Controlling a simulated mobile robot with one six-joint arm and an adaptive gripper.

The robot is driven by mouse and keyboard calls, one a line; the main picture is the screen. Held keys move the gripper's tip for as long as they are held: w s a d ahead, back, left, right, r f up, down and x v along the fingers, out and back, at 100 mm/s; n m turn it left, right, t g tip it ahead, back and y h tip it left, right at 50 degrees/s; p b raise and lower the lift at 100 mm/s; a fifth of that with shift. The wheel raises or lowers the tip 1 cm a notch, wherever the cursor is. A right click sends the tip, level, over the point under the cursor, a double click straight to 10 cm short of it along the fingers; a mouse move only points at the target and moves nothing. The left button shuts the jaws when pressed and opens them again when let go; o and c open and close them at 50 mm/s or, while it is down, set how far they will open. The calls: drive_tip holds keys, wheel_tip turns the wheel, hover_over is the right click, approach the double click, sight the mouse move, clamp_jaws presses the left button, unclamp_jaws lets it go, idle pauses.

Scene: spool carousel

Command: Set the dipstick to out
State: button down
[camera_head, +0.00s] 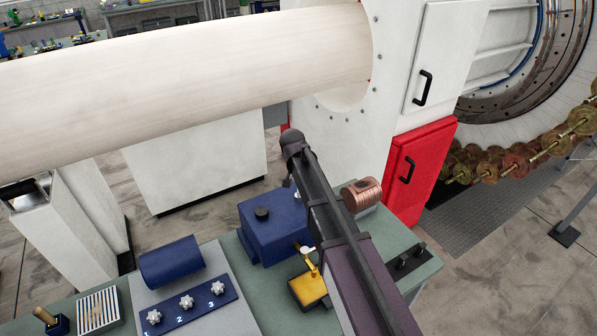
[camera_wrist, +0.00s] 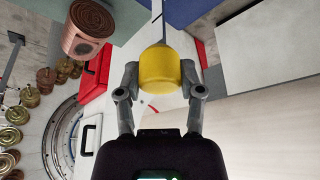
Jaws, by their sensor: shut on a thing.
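The dipstick has a yellow handle (camera_wrist: 159,68), seen in the wrist view between my fingers. A thin grey rod (camera_wrist: 163,22) runs from the handle to the top edge of that view, so its far end is hidden. My gripper (camera_wrist: 160,84) is shut on the yellow handle, one finger on each side. In the head view my arm hides the gripper and the dipstick. A blue housing (camera_head: 268,230) with a black cap (camera_head: 261,213) stands on the green bench just left of my arm. I cannot tell whether the rod is still inside anything.
A copper coil (camera_head: 362,194) stands right of my arm, also in the wrist view (camera_wrist: 88,27). A yellow block with a lever (camera_head: 308,290) and a panel of star knobs (camera_head: 187,302) are on the bench. A large pale cylinder (camera_head: 180,75) crosses above, and a red cabinet (camera_head: 421,165) stands behind.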

drive_tip(key=shift+r, duration=0.55)
drive_tip(key=shift+c, duration=1)
unclamp_jaws()
drive_tip(key=shift+a, duration=0.1)
drive_tip(key=shift+f, duration=0.15)
